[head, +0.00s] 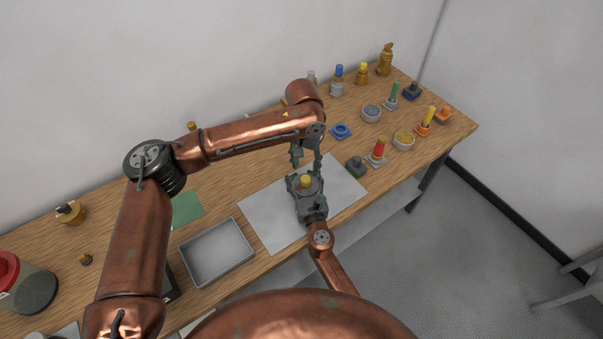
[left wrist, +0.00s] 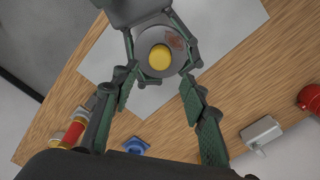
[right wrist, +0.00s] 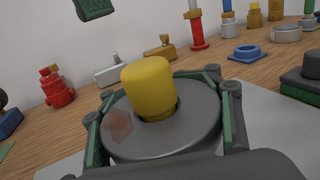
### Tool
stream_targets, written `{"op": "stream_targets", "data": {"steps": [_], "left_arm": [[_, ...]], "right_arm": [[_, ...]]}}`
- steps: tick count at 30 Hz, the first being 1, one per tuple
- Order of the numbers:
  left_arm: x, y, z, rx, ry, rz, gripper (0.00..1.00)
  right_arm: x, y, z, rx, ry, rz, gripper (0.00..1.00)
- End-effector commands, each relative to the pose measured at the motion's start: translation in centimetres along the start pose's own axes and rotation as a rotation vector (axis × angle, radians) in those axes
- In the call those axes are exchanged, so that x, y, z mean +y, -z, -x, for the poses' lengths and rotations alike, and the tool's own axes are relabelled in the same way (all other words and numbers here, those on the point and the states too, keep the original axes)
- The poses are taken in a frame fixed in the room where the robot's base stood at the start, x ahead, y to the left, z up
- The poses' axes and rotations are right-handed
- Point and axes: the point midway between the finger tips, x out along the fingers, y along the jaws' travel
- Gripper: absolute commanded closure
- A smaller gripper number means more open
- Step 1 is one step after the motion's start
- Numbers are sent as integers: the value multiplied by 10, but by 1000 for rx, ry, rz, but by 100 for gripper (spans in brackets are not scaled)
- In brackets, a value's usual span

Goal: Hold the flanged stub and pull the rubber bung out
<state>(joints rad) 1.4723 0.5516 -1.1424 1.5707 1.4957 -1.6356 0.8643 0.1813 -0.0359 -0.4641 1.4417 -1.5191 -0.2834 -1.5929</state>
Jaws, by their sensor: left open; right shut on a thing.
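The flanged stub (right wrist: 185,138) is a grey round piece with a reddish patch on its top. The yellow rubber bung (right wrist: 150,88) stands upright in its centre, its upper part proud of the flange. My right gripper (head: 308,188) is shut on the stub, a finger on each side, over the white sheet. My left gripper (left wrist: 158,88) is open and empty above the stub, fingers pointing toward it. In the left wrist view the bung (left wrist: 160,57) lies just beyond the gap between its fingertips. The stub's underside is hidden.
The white sheet (head: 262,215) lies on the wooden bench, with a grey tray (head: 217,252) to its left and a green mat (head: 187,208) behind that. A dark green block (head: 356,167) and a red-topped valve (head: 378,151) stand close on the right, with several more fittings farther back.

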Motion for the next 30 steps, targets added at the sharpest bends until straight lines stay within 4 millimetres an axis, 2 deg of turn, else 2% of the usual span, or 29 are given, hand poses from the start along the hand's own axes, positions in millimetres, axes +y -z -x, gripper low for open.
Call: {"op": "stream_targets", "data": {"steps": [3, 8, 22, 30], "left_arm": [[3, -3, 3, -37, 16, 9, 59], [3, -5, -3, -44, 18, 11, 59], [2, -7, -56, -42, 15, 11, 59], [1, -7, -66, -39, 17, 11, 59]], "right_arm": [[-1, 1, 0, 1, 2, 0, 83], [-1, 1, 0, 1, 1, 0, 83], [0, 1, 0, 1, 0, 0, 83], [0, 0, 0, 1, -1, 0, 83]]}}
